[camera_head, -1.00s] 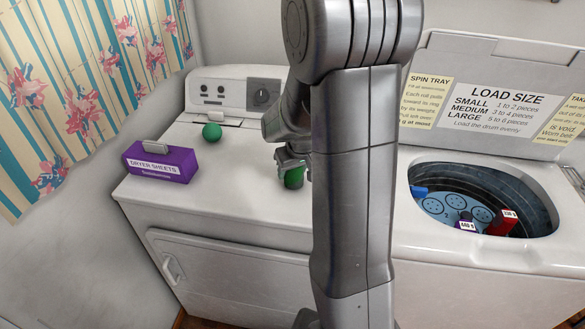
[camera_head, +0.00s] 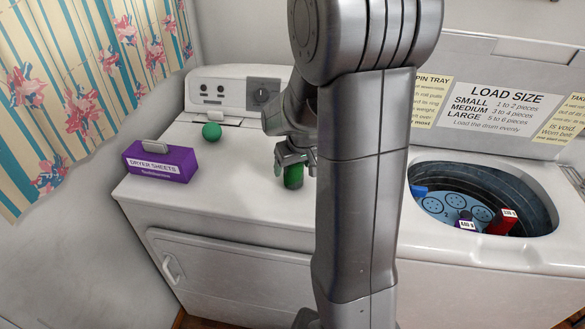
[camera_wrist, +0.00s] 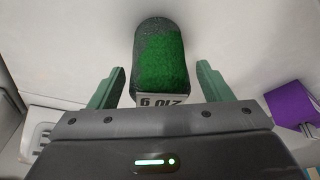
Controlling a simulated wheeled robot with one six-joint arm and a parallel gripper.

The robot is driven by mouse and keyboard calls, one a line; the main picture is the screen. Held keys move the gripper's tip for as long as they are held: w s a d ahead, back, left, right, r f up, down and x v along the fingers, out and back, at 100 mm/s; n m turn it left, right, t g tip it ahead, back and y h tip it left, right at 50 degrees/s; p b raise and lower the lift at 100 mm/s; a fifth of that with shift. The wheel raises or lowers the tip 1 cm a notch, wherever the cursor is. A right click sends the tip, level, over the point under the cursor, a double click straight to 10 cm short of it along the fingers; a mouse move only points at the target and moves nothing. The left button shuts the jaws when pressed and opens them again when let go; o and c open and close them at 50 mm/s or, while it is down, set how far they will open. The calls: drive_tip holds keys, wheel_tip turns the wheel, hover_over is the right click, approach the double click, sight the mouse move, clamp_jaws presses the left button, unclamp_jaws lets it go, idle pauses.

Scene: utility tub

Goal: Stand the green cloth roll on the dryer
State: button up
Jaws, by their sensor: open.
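The green cloth roll (camera_head: 293,176) stands upright on the white dryer top (camera_head: 228,200), in front of my arm's wrist. In the wrist view the roll (camera_wrist: 163,60) shows a green side, a dark grey side and a white label reading "210 g", partly hidden by the gripper body. My gripper (camera_head: 294,156) is just above and behind the roll in the head view. In the wrist view its two green fingers (camera_wrist: 160,85) are spread apart, with a gap on each side of the roll. They do not touch it.
A green ball (camera_head: 212,131) sits at the dryer's back, near the control panel. A purple dryer sheets box (camera_head: 160,163) stands at the dryer's left edge. To the right, the open washer tub (camera_head: 470,185) holds red, purple and blue rolls. The dryer's front left is clear.

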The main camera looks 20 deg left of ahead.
drive_tip(key=v, duration=1)
